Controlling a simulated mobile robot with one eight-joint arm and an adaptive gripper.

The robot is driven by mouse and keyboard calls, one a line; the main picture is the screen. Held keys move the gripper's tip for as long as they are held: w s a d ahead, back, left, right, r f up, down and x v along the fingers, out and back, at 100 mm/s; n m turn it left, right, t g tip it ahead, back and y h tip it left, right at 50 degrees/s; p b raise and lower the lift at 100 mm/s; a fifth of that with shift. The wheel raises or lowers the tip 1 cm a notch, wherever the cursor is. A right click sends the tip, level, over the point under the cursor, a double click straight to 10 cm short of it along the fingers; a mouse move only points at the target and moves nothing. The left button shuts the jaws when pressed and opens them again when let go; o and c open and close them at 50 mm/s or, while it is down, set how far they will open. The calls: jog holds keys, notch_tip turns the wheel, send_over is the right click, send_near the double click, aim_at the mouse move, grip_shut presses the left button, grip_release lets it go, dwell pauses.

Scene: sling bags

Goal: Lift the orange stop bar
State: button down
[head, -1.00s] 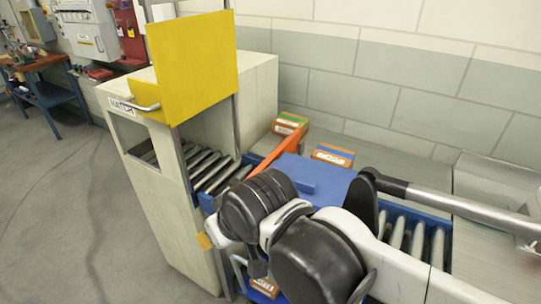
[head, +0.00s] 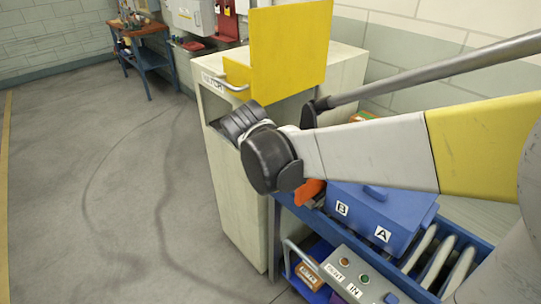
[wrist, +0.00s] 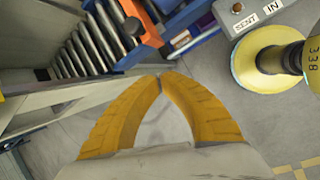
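The orange stop bar (wrist: 138,22) shows at the top of the wrist view, beside the rollers, with a dark round knob on it. In the head view only a short piece of the orange bar (head: 311,190) shows below my arm; the rest is hidden. My gripper (wrist: 159,79) has its two yellow fingers meeting at the tips, with nothing between them. In the picture its tips lie just below the bar's near end, apart from it as far as I can tell. In the head view the fingers are hidden.
A button box (head: 350,280) is in front. Open floor lies to the left.

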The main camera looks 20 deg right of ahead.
jog(key=w+n, duration=0.1)
jog(key=f+n, duration=0.1)
jog(key=w+n+h, duration=0.1)
jog(key=shift+w+d+f+n+g, duration=0.3)
jog(key=shift+f+g, duration=0.05)
jog(key=shift+g, duration=0.05)
jog(key=b+x, duration=0.4)
jog(key=x, duration=0.6)
jog(key=d+r, duration=0.2)
jog(key=r, duration=0.1)
jog(key=shift+w+d, duration=0.2)
jog(key=shift+d, duration=0.15)
jog(key=shift+r, duration=0.15)
